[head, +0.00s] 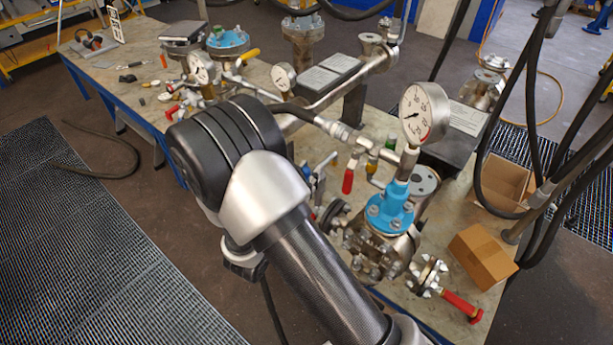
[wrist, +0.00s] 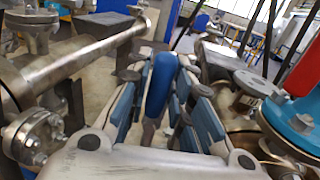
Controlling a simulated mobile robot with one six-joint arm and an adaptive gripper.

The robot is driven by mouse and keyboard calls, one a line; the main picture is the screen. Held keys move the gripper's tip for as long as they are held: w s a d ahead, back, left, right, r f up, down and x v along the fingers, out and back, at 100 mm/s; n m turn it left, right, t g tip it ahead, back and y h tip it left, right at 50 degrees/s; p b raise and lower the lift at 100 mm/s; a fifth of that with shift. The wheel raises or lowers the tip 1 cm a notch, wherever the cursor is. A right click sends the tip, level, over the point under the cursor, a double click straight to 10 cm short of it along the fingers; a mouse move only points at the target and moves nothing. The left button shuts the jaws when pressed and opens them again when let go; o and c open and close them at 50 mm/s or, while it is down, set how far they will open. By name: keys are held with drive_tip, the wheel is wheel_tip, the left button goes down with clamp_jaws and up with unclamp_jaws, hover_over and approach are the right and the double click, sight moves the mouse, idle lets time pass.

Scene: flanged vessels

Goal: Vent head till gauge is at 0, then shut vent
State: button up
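The near vessel has a light-blue head (head: 390,211) with a large round gauge (head: 424,112) above it. The gauge's needle is too small to read surely. A red-handled lever (head: 350,176) hangs on the pipework left of the gauge. In the head view my gripper is mostly hidden behind my arm, left of the vessel. In the wrist view my gripper (wrist: 160,92) has its blue-padded fingers on either side of a dark-blue handle (wrist: 161,82). Whether both pads press on it I cannot tell. The light-blue head also shows at the right (wrist: 290,122).
A red-handled flanged valve (head: 462,307) sticks out at the vessel's front right. Dark hoses (head: 535,110) hang at the right. More vessels and smaller gauges (head: 284,77) stand farther back on the bench.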

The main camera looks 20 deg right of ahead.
clamp_jaws()
idle(0.5)
drive_tip(key=w+a+f+n+g+p, duration=0.4)
drive_tip(key=f+n, duration=0.3)
drive_tip(key=n, duration=0.9)
drive_tip(key=shift+w+f+p, duration=0.3)
drive_tip(key=shift+w+p, duration=0.6)
drive_tip(key=shift+a, duration=0.1)
drive_tip(key=shift+o, duration=1.2)
unclamp_jaws()
drive_tip(key=shift+s+a+h, duration=0.1)
drive_tip(key=shift+h, duration=0.2)
drive_tip(key=shift+o, duration=1.2)
drive_tip(key=shift+r, duration=0.1)
